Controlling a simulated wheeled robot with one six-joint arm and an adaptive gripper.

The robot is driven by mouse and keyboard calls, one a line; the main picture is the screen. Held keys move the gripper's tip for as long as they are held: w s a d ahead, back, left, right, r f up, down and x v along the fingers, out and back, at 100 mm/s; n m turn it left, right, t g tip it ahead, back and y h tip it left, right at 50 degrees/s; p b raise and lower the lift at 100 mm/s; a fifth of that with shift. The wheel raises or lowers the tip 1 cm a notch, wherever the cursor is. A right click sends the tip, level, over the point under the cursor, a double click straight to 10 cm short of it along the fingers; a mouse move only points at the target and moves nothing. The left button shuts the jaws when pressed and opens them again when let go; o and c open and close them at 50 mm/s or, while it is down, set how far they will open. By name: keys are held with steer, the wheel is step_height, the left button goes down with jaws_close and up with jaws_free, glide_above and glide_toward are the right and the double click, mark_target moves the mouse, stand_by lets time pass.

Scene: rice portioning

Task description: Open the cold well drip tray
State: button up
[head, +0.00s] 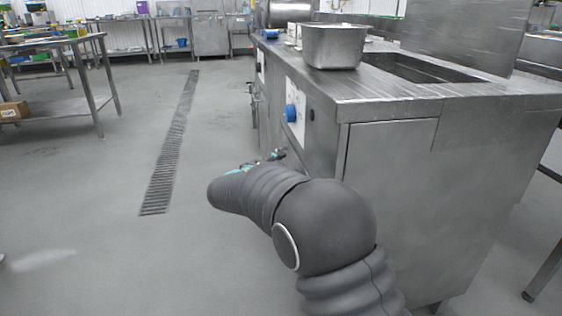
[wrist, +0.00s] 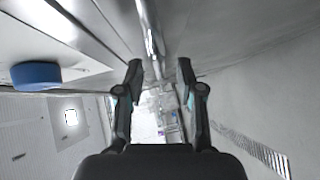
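The steel cold well counter (head: 395,165) stands at the right in the head view, with a blue knob (head: 291,113) on its front. The knob also shows at the left of the wrist view (wrist: 36,75). I cannot make out the drip tray for certain. A shiny metal bar (wrist: 150,35), perhaps its handle, runs along the counter front in the wrist view. My gripper (wrist: 160,70) is open, with its two fingers apart on either side of the bar's near end in the picture. I cannot tell whether they touch it. In the head view my arm hides most of the gripper.
A deep steel pan (head: 334,47) sits on the counter top by the open well (head: 420,68). Clear floor with a long drain grate (head: 172,140) lies to the left. A steel table (head: 60,42) stands at the far left.

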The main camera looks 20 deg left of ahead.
steer(key=shift+x, duration=1.2)
jaws_close()
